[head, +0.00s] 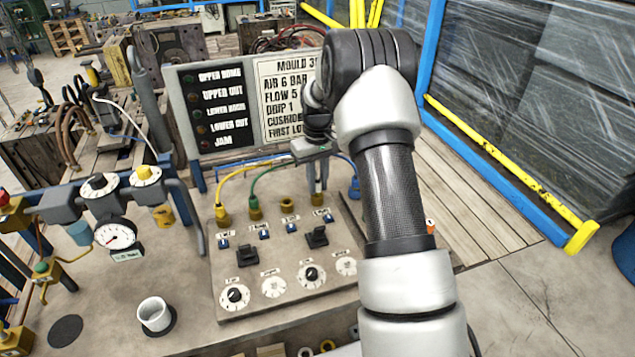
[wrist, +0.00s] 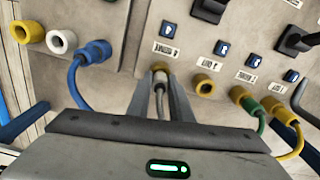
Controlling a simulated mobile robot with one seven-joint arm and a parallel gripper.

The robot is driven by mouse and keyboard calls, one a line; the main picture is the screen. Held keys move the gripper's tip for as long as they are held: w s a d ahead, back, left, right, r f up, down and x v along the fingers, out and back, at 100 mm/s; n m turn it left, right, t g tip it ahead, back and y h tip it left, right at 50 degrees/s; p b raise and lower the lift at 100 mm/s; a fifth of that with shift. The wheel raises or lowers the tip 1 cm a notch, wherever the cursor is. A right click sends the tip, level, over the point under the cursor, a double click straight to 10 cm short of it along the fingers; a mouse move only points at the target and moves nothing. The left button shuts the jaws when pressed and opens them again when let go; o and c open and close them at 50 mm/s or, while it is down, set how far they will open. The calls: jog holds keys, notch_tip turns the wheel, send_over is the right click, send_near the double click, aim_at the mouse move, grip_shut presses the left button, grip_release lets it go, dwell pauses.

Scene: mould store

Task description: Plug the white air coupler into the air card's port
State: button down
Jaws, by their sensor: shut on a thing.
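In the head view my gripper (head: 317,172) points down at the right end of the sloped panel's port row, over a yellow port (head: 317,199). In the wrist view my gripper (wrist: 163,90) is shut on a narrow pale coupler with a grey hose (wrist: 159,104), which I take to be the white air coupler. Its front end meets or lies just before a brass-yellow port (wrist: 160,68). The fingers hide much of the coupler, and I cannot tell whether it is seated. The label (wrist: 166,49) by this port is too small to read. The instruction board (head: 285,95) reads AIR 6 BAR.
Yellow (head: 223,215) and green-hose (head: 254,208) couplers sit in the left ports, then an empty yellow port (head: 287,204). A blue coupler (wrist: 95,51) sits beside an empty white socket (wrist: 60,41) and yellow socket (wrist: 27,31). A white cup (head: 154,314) stands at the bench front.

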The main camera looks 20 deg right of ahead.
jog(key=shift+f, duration=0.45)
dwell(0.3)
jog(key=c, duration=1.1)
grip_release()
jog(key=shift+r, duration=0.2)
jog(key=shift+r+p, duration=1.9)
jog(key=shift+r, duration=1.7)
